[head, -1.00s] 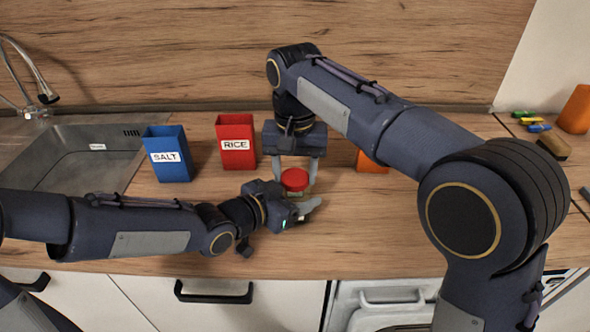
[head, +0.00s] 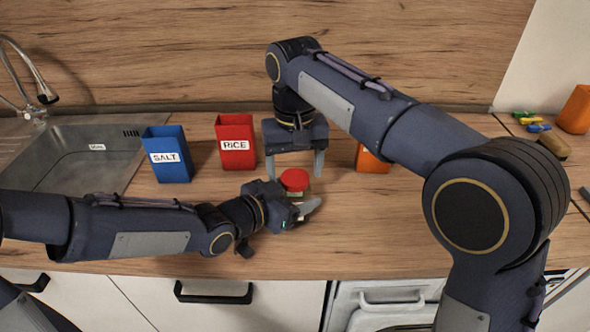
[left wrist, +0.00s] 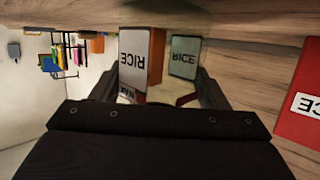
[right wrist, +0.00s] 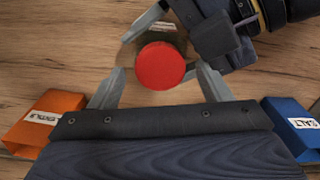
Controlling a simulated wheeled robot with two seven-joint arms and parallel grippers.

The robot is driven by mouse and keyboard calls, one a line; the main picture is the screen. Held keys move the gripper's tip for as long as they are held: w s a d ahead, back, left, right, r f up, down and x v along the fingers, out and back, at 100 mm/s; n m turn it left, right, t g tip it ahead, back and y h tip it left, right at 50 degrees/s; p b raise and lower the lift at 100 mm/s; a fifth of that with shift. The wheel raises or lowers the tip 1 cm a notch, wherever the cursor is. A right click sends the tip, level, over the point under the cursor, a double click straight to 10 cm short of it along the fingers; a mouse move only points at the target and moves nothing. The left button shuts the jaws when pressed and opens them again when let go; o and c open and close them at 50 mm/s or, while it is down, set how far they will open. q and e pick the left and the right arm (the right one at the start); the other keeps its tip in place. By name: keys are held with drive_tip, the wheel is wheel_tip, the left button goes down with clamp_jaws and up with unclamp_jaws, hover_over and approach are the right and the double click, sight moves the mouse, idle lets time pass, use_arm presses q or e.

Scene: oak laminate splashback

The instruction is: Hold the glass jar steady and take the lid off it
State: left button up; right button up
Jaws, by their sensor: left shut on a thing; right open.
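The glass jar (right wrist: 155,36) stands on the worktop, mostly hidden by its round red lid (head: 295,179) and my left gripper (head: 306,212). The lid sits on top of the jar; it also shows in the right wrist view (right wrist: 160,66). My left gripper is shut on the jar from the left, low down, below the lid. My right gripper (head: 295,168) points down from behind the jar. It is open and empty, its fingers spread wider than the lid; in the right wrist view both fingers (right wrist: 160,84) are apart from the lid.
A blue SALT box (head: 168,155) and a red RICE box (head: 236,142) stand left of the jar, with the sink (head: 80,155) beyond them. An orange box (head: 370,160) stands behind, right of my right gripper. The worktop right of the jar is clear.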

sight(294, 177)
wheel_tip(294, 177, up, 4)
drive_tip(key=shift+f, duration=0.2)
drive_tip(key=shift+c, duration=0.4)
drive_tip(key=shift+r+m, duration=1.1)
drive_tip(key=shift+r, duration=0.45)
wheel_tip(294, 177, down, 8)
drive_tip(key=shift+r, duration=0.15)
drive_tip(key=c, duration=1)
drive_tip(key=n, duration=0.6)
drive_tip(key=shift+r, duration=0.2)
